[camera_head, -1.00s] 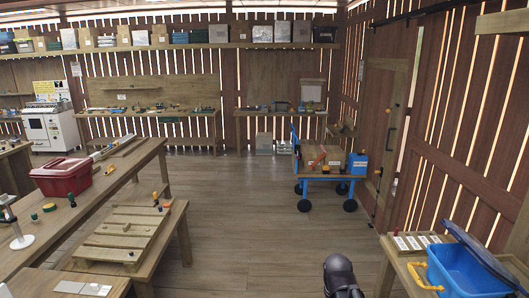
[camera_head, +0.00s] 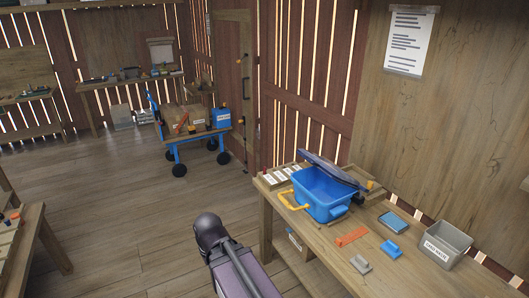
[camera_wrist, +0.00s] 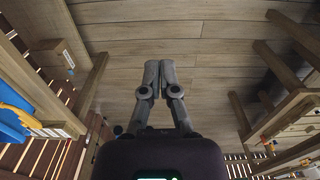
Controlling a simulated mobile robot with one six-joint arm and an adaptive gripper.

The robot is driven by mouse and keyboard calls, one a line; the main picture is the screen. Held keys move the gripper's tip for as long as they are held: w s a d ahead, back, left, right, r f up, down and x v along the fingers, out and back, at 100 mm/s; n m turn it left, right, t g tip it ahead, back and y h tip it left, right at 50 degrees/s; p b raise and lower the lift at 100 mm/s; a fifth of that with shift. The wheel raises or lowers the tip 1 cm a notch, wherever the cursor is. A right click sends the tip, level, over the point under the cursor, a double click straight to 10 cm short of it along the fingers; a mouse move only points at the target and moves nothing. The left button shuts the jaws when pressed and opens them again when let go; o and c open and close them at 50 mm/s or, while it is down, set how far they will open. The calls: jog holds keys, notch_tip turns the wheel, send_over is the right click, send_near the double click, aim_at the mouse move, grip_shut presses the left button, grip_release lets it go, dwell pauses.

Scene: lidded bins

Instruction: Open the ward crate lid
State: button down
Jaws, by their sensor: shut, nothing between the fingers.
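A blue crate (camera_head: 318,197) with a yellow handle (camera_head: 290,201) stands on the wooden bench at the right in the head view. Its lid (camera_head: 332,171) is raised and tilted at the back edge, and the crate's inside shows. I read no ward label on it. A blue body (camera_wrist: 12,122) with a yellow part shows at the left edge of the wrist view, probably the same crate. My gripper (camera_wrist: 159,68) is shut and empty over the floor, apart from the crate. It is not seen in the head view, where only my dark arm shows.
The bench (camera_head: 392,280) also bears a grey labelled bin (camera_head: 446,250), a blue tray (camera_head: 394,222), an orange piece (camera_head: 351,236) and small blocks. A blue-framed cart (camera_head: 196,135) stands farther back. The floor (camera_head: 110,215) to the left is clear.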

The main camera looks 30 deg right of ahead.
jog(key=w+d+f+n+t+h+b, duration=0.2)
jog(key=w+d+f+n+t+b, duration=0.15)
jog(key=w+d+t+b, duration=0.4)
jog(key=w+d+f+n+t+h+b, duration=0.1)
jog(key=w+d+f+n+t+b, duration=0.3)
jog(key=w+d+b, duration=0.65)
jog(key=d+r+n+t+h+b, duration=0.2)
jog(key=d+n+t+h+b, duration=0.2)
jog(key=d, duration=1)
jog(key=d+r+n+t+h+b, duration=0.3)
jog(key=d+n+h+b, duration=0.3)
jog(key=d, duration=0.7)
jog(key=shift+w+d+r+t+h+b, duration=0.25)
jog(key=shift+d+t+h+b, duration=0.15)
jog(key=shift+h+b, duration=0.4)
jog(key=s+d+r+p+x, duration=0.1)
jog(key=s+p+x, duration=0.1)
jog(key=p+x, duration=0.5)
jog(key=shift+p+x, duration=0.35)
jog(key=shift+x, duration=2.75)
